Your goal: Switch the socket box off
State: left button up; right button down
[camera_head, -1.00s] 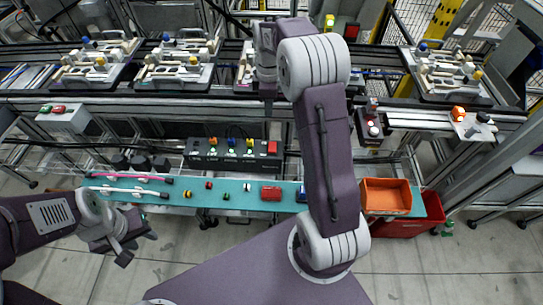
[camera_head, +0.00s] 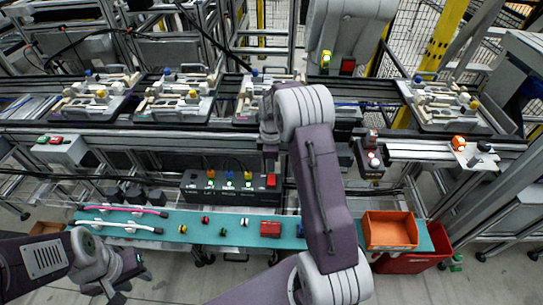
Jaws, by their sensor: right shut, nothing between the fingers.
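The socket box (camera_head: 232,197) is a long black box on the lower shelf, behind the teal bench. Several plugs with orange, blue and yellow tops stand along its top, with small lit lamps beside them. A red switch (camera_head: 271,181) sits at its right end; its on or off position is too small to tell. My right gripper (camera_head: 271,161) points down, shut and empty, just above or behind the red switch; I cannot tell whether they touch. My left gripper (camera_head: 131,285) is open and empty in front of the bench at the lower left.
The teal bench (camera_head: 340,232) carries cables, small parts, a red box (camera_head: 270,229) and an orange bin (camera_head: 390,230). A conveyor with pallet fixtures (camera_head: 180,102) runs behind. A red crate (camera_head: 425,258) stands at the right. A button box (camera_head: 368,160) is right of my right arm.

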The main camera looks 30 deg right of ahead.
aim_at(271, 178)
notch_tip(271, 178, down, 4)
dwell(0.5)
jog(key=shift+f, duration=0.2)
jog(key=shift+s, duration=0.1)
jog(key=shift+s+a+r, duration=0.2)
jog(key=shift+s+a, duration=0.2)
jog(key=shift+s, duration=0.15)
